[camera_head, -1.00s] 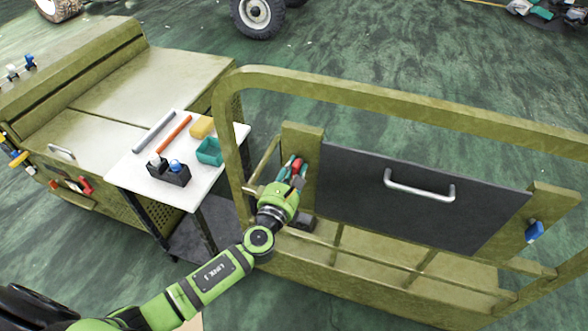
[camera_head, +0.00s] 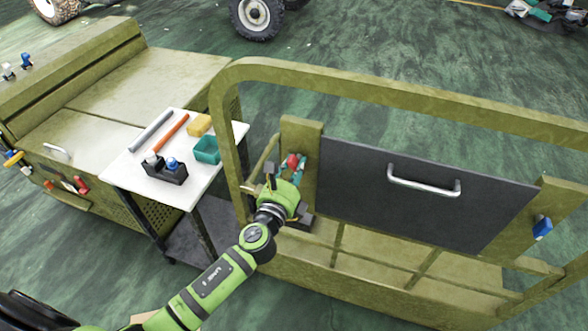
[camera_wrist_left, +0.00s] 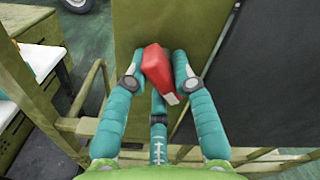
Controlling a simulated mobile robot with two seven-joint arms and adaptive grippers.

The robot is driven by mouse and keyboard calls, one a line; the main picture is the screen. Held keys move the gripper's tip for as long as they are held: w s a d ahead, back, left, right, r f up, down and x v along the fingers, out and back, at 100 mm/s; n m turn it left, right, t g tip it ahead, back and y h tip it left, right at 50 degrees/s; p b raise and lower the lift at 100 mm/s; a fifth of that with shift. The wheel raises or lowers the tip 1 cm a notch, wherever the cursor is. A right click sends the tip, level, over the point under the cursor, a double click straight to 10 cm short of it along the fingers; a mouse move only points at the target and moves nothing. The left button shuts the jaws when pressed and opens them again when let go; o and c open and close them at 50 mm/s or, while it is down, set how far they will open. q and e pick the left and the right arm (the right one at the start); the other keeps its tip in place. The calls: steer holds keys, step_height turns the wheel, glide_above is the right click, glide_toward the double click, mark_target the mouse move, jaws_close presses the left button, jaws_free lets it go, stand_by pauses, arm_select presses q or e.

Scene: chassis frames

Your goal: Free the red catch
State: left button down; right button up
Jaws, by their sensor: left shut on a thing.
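The red catch (camera_head: 293,160) sits on the olive post at the left edge of the dark grey panel (camera_head: 415,205). My left gripper (camera_head: 297,170) is at this catch, its teal fingers shut on it. In the left wrist view the red catch (camera_wrist_left: 157,68) lies between the two fingertips, tilted, with its pale end toward lower right. The fingers hide part of its base. A blue catch (camera_head: 541,229) is on the post at the panel's right side. My right gripper does not show.
An olive rail (camera_head: 400,101) arches over the panel, close to my left arm. A white-topped cart (camera_head: 135,170) with a teal bin (camera_head: 207,149), a black holder (camera_head: 166,172) and tools stands to the left.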

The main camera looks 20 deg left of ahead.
arm_select(q)
steer(key=n+b, duration=0.1)
steer(key=n, duration=0.4)
steer(key=shift+d+n, duration=0.1)
steer(key=shift+n, duration=0.3)
steer(key=n, duration=0.4)
steer(key=shift+d+n+b, duration=0.1)
steer(key=shift+n+b, duration=0.2)
steer(key=shift+b, duration=0.05)
steer(key=c, duration=1)
jaws_free()
steer(key=shift+c, duration=0.2)
steer(key=s, duration=1.2)
